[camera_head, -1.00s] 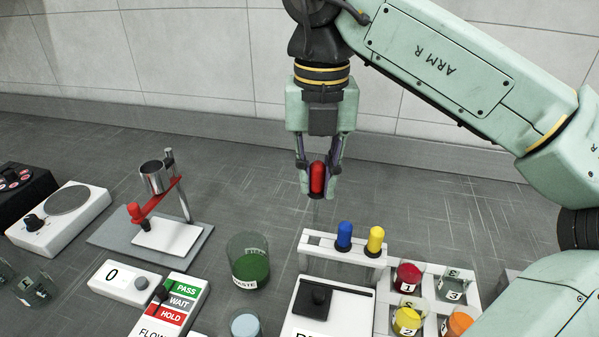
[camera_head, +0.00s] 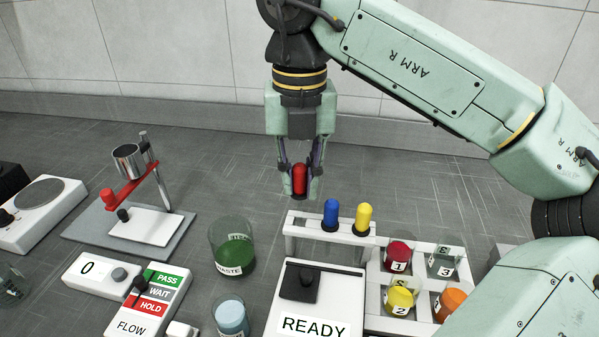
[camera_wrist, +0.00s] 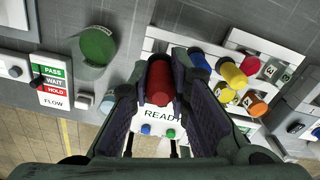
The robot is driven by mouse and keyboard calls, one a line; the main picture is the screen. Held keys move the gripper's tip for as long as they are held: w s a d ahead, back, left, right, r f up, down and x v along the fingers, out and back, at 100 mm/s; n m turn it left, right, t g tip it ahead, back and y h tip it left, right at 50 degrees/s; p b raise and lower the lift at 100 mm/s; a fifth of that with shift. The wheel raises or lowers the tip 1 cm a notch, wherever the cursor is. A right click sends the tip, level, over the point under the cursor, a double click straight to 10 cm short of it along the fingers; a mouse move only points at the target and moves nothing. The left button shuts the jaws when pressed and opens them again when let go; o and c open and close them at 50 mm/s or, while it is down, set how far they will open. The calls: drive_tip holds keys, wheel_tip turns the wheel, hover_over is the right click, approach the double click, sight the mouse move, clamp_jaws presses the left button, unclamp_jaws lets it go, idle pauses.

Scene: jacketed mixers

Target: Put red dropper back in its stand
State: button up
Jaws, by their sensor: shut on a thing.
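My gripper (camera_head: 300,184) is shut on the red dropper (camera_head: 299,180), held by its red bulb and upright. In the wrist view the red dropper (camera_wrist: 159,82) sits between my two fingers. The white dropper stand (camera_head: 302,228) is just below and slightly right of it. The blue dropper (camera_head: 331,213) and yellow dropper (camera_head: 364,217) stand in the middle and right of the stand. The left part of the stand's top bar is empty. The dropper's lower tip is hard to see against the stand.
A READY device (camera_head: 318,310) stands in front of the stand. A rack with numbered colored jars (camera_head: 399,256) is at the right. A green WASTE beaker (camera_head: 232,250) is to the left. A FLOW panel (camera_head: 143,310) and a red-armed metal stand (camera_head: 130,192) are further left.

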sight(300, 204)
drive_tip(key=shift+f+b, duration=2.1)
drive_tip(key=shift+f, duration=0.7)
drive_tip(key=o, duration=0.8)
drive_tip(key=shift+o, duration=0.4)
drive_tip(key=o, duration=0.4)
drive_tip(key=shift+o, duration=0.2)
drive_tip(key=shift+r, duration=0.1)
